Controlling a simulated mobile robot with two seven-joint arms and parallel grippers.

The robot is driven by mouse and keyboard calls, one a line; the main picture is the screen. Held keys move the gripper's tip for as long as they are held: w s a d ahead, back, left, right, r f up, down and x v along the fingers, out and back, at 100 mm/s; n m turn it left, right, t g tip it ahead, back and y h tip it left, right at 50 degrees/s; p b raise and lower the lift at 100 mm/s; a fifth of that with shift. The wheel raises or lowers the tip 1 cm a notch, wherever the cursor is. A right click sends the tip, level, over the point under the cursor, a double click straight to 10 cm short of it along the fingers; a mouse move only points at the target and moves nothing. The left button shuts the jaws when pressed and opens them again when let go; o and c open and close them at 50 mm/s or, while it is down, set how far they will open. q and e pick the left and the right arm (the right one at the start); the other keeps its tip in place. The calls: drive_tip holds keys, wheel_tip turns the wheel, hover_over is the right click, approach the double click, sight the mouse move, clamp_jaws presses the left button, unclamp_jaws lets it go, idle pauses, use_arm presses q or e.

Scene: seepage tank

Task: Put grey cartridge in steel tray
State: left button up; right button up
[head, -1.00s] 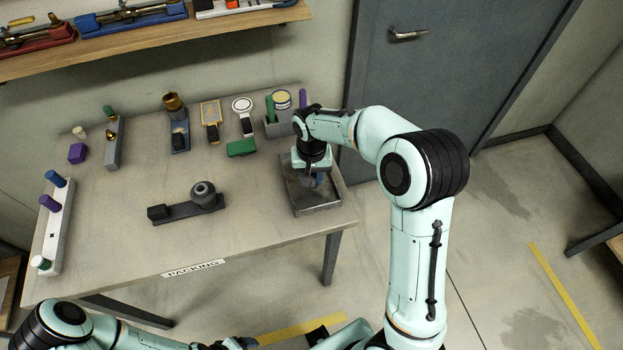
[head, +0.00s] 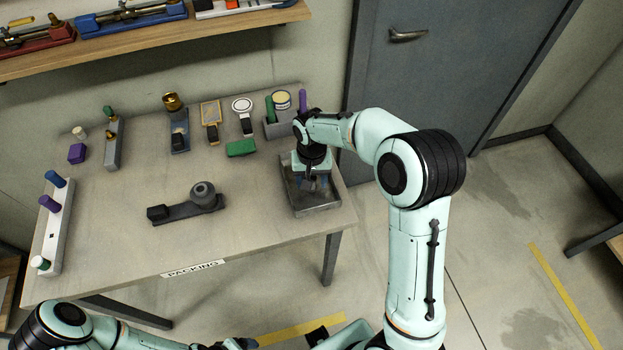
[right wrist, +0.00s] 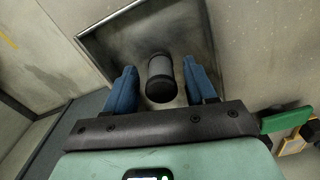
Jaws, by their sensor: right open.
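The grey cartridge (right wrist: 160,78), a short cylinder with dark ends, is in the steel tray (head: 318,207), within its walls. In the right wrist view the tray (right wrist: 112,45) spreads out behind it. My right gripper (right wrist: 162,88) is open, with its blue fingers on either side of the cartridge and a gap on each side. In the head view my right gripper (head: 312,184) is low over the tray and hides most of the cartridge. My left gripper (head: 236,343) is partly seen at the bottom edge, away from the table; its jaws are unclear.
A dark fixture with a round grey part (head: 203,195) lies mid-table. A white rack (head: 54,225) is at the left. The front right tabletop is clear.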

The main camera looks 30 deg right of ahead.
use_arm(q)
drive_tip(key=shift+w+r+p, duration=0.55)
drive_tip(key=shift+w+r, duration=0.1)
drive_tip(key=shift+r, duration=0.15)
use_arm(e)
wheel_tip(320, 180, up, 12)
